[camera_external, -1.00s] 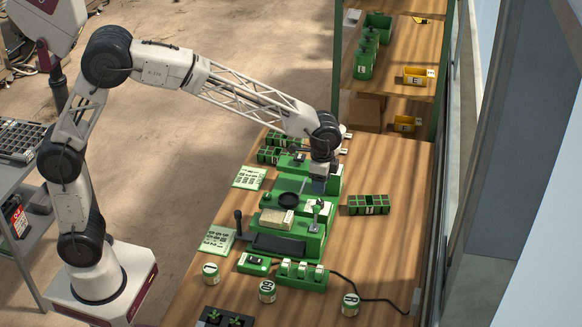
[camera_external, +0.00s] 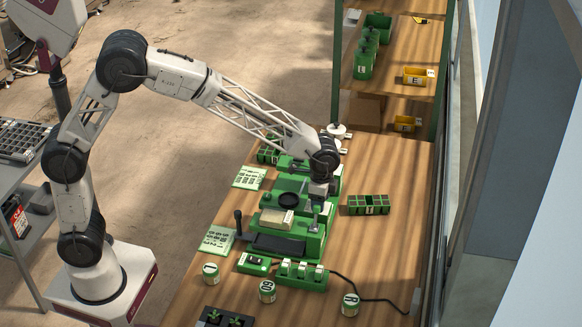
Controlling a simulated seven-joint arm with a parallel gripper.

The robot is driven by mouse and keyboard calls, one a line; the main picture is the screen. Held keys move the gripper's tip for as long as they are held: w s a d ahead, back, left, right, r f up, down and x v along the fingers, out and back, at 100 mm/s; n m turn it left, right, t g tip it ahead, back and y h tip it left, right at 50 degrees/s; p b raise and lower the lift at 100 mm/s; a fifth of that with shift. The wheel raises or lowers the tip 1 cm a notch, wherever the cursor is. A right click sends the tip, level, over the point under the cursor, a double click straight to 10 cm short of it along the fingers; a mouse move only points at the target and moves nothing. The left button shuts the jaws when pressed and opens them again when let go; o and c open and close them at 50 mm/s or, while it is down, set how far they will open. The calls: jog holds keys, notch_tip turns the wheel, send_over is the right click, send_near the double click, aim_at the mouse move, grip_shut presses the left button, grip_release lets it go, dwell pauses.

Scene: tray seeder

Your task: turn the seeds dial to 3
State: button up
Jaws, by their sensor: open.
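The green tray seeder (camera_external: 262,222) stands on the wooden table, with a black round hopper or bowl (camera_external: 289,200) and a pale block (camera_external: 278,219) on top. My gripper (camera_external: 319,195) is at the right side of the seeder's upper part, pointing down. It is open, and no object shows in it. The seeds dial cannot be made out; my gripper and wrist cover part of the machine there. I cannot tell whether the gripper touches the seeder. A small upright lever (camera_external: 315,222) stands just in front of my gripper.
A green cell tray (camera_external: 368,205) lies right of the seeder. A switch box (camera_external: 303,275), a control box (camera_external: 254,263) and labelled cans (camera_external: 267,291) sit in front. A black-handled lever (camera_external: 238,222) rises at left. The table's right side is mostly clear.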

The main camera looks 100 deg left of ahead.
jog(key=shift+c, duration=0.5)
jog(key=c, duration=0.8)
jog(key=shift+c, duration=0.2)
jog(key=shift+n, duration=0.6)
jog(key=o, duration=0.9)
jog(key=shift+o, duration=0.2)
jog(key=shift+r, duration=0.15)
jog(key=shift+r, duration=3.8)
